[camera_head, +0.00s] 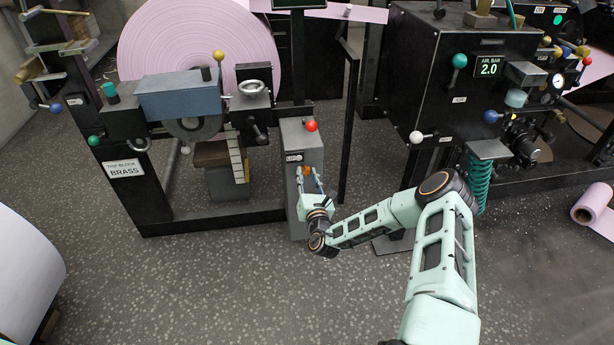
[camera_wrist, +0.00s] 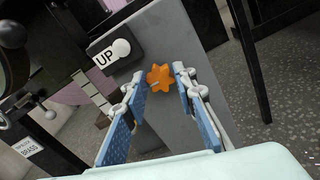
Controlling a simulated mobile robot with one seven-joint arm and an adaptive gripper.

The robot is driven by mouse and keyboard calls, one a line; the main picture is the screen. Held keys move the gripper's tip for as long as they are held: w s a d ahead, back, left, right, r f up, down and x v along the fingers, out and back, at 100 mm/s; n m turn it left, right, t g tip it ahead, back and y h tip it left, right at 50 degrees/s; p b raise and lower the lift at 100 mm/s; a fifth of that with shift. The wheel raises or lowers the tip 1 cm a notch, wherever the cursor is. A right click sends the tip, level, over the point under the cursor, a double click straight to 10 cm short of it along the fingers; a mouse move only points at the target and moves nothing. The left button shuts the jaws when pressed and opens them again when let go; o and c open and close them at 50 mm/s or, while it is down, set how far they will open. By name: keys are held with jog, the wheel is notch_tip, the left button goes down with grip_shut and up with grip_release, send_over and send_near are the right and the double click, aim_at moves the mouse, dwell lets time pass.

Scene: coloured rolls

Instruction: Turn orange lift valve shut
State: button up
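The orange lift valve (camera_wrist: 160,78) is a small star-shaped knob on the front of a grey post, below a plate (camera_wrist: 106,57) lettered "UP". In the head view the valve (camera_head: 307,171) is a small orange spot, partly hidden by my gripper. My gripper (camera_wrist: 159,82) is open. Its two fingers, with blue pads, stand one on each side of the valve, with a visible gap to the right finger and a smaller one to the left. In the head view my gripper (camera_head: 308,180) reaches the post's front. I cannot tell how deep the fingertips sit around the knob.
The grey post (camera_head: 302,135) carries a red ball (camera_head: 311,126) above the valve. A large pink roll (camera_head: 200,50) hangs at the left behind a blue block (camera_head: 180,95). A black upright bar (camera_head: 347,130) stands right of the post.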

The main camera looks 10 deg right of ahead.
grip_shut()
jog(key=shift+m, duration=0.3)
jog(key=m+p, duration=0.3)
jog(key=shift+d+r, duration=0.1)
jog(key=m+p, duration=0.2)
jog(key=m, duration=0.2)
jog(key=shift+m, duration=0.4)
jog(key=m, duration=0.5)
jog(key=shift+f+p, duration=0.25)
jog(key=shift+p, duration=0.15)
jog(key=shift+m, duration=2.2)
